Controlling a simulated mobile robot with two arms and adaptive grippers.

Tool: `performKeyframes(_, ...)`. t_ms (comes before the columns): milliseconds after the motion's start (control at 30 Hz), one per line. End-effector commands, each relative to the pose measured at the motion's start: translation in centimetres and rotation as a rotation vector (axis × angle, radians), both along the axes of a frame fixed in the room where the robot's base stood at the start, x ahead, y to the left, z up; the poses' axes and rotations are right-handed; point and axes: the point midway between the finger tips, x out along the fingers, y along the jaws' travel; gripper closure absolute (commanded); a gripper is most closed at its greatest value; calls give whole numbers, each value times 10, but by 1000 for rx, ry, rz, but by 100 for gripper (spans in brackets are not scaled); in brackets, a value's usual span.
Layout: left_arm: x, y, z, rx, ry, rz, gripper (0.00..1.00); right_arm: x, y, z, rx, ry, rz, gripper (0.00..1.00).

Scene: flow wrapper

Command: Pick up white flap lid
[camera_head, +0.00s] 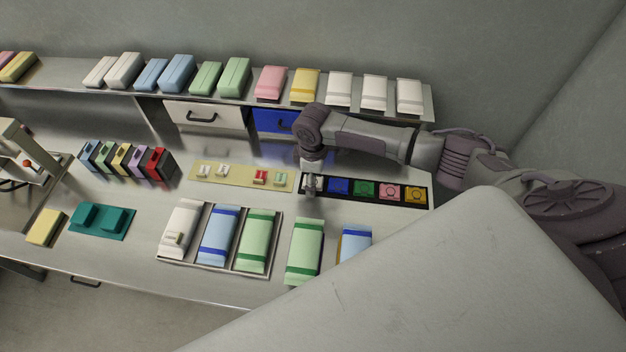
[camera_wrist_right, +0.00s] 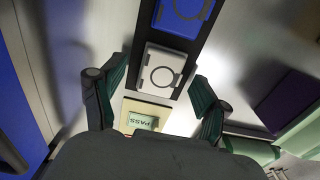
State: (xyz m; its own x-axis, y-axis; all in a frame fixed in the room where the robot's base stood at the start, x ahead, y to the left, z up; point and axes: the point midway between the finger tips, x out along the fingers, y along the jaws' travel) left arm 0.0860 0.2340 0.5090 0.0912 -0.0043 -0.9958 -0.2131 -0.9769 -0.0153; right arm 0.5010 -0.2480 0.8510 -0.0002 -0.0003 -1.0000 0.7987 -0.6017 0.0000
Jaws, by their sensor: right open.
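The white flap lid (camera_wrist_right: 163,72) lies in a black strip tray, a square plate with a dark ring on it. In the head view it is the leftmost lid (camera_head: 320,180), partly hidden by my right gripper (camera_head: 311,184). In the right wrist view my right gripper (camera_wrist_right: 158,88) is open, with one dark green finger on each side of the white lid. Nothing is held between the fingers. I cannot tell the exact height above the lid. My left gripper is not in view.
The black tray (camera_head: 432,196) also holds blue (camera_head: 339,186), green (camera_head: 363,189), pink (camera_head: 389,192) and yellow (camera_head: 415,194) lids. A pale yellow mat (camera_head: 213,184) with small tags lies just left. Wrapped packs stand in front; a shelf (camera_head: 150,95) runs behind.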

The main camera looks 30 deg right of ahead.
Motion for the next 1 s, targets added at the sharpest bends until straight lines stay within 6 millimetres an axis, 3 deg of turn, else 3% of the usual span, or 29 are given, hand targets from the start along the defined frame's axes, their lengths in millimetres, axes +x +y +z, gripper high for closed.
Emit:
performKeyframes(133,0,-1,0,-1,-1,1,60,0,0,0,0,0,0,28)
performKeyframes(367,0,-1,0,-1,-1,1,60,0,0,0,0,0,0,67)
performKeyframes(767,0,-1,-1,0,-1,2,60,0,0,2,0,0,-1,67)
performKeyframes(1000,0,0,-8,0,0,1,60,2,0,25,1,-4,1,67)
